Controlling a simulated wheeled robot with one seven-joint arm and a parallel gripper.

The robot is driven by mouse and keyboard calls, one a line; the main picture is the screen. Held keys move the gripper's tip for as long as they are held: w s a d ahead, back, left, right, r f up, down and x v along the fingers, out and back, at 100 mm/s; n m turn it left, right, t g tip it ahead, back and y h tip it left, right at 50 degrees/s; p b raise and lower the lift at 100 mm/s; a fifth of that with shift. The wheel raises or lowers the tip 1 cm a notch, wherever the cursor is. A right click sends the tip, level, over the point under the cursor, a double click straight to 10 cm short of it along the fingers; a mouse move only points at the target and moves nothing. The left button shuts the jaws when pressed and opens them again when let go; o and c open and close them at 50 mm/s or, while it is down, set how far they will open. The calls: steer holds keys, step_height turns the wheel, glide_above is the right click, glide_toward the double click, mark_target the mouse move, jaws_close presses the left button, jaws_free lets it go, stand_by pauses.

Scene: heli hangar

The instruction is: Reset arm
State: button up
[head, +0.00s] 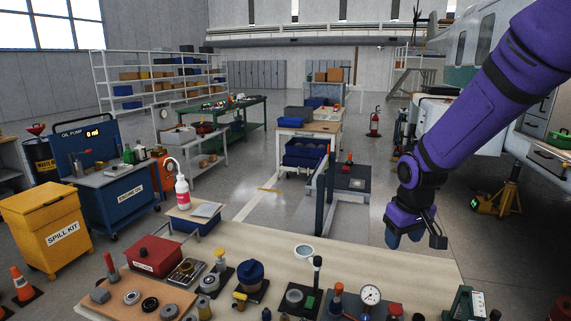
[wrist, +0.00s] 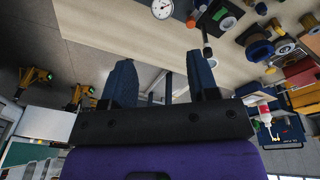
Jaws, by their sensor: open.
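My purple arm comes in from the upper right in the head view. My gripper (head: 408,238) hangs at its end, over the right far edge of the workbench (head: 262,246). In the wrist view, my gripper (wrist: 163,82) shows two blue fingers set wide apart. It is open, with nothing between the fingers. The bench edge and floor lie beyond them. The gripper touches nothing that I can see.
The bench holds a dial gauge (head: 370,295), a red box (head: 153,255), a blue-capped part (head: 250,273) and other small parts near its front. A bottle (head: 182,192) stands on a small table behind. A helicopter (head: 480,45) stands at right. The floor beyond the bench is partly clear.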

steer(key=s+d+r+m+t, duration=0.1)
steer(key=s+r, duration=0.8)
steer(key=s, duration=0.3)
steer(key=s+d+r+m+t, duration=0.2)
steer(key=s+r, duration=0.7)
steer(key=s, duration=0.4)
steer(key=shift+d+r, duration=0.2)
